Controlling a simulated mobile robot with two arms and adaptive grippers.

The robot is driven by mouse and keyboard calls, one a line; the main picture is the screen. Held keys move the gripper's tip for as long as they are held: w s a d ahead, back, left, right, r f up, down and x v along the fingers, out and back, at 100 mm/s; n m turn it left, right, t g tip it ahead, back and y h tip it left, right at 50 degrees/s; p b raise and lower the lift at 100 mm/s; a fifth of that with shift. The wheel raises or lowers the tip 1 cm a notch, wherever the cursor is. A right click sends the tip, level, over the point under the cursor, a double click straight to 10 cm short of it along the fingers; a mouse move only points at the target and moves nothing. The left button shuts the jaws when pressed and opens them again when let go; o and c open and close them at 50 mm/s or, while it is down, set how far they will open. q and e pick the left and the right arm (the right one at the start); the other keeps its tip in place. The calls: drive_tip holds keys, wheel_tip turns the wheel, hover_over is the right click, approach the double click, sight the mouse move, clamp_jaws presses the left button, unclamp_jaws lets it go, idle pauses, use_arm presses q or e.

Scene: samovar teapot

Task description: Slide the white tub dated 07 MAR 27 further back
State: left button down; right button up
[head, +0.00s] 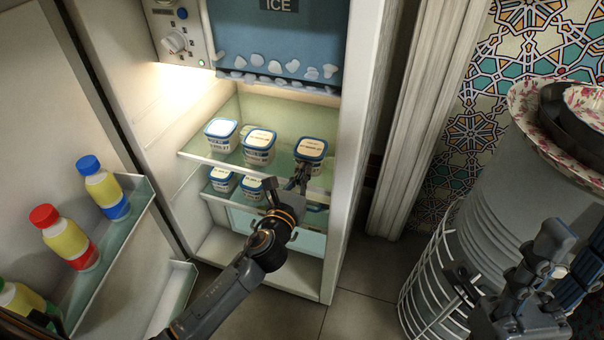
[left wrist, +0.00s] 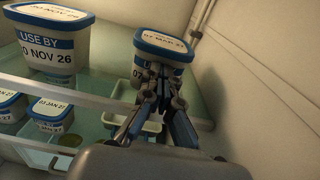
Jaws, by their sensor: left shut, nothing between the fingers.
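The tub at the right of the upper shelf (head: 312,149) is white with a blue rim. In the left wrist view this tub (left wrist: 163,45) has a lid date that seems to read 07 MAR 27, partly unclear, and a front label mostly hidden by my fingers. My left gripper (head: 302,176) is shut and empty, its fingertips right at the tub's front. The left wrist view shows the closed fingers (left wrist: 160,78) against or very near its front face; contact is unclear. My right gripper (head: 462,285) is at the lower right, away from the fridge, its fingers unclear.
More tubs (head: 223,181) sit on the shelf below. The fridge's side wall (left wrist: 250,65) is close on the right. Bottles (head: 103,188) stand in the open door.

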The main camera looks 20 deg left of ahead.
sight(311, 155)
use_arm(q)
drive_tip(key=w, duration=0.7)
drive_tip(key=shift+d, duration=0.1)
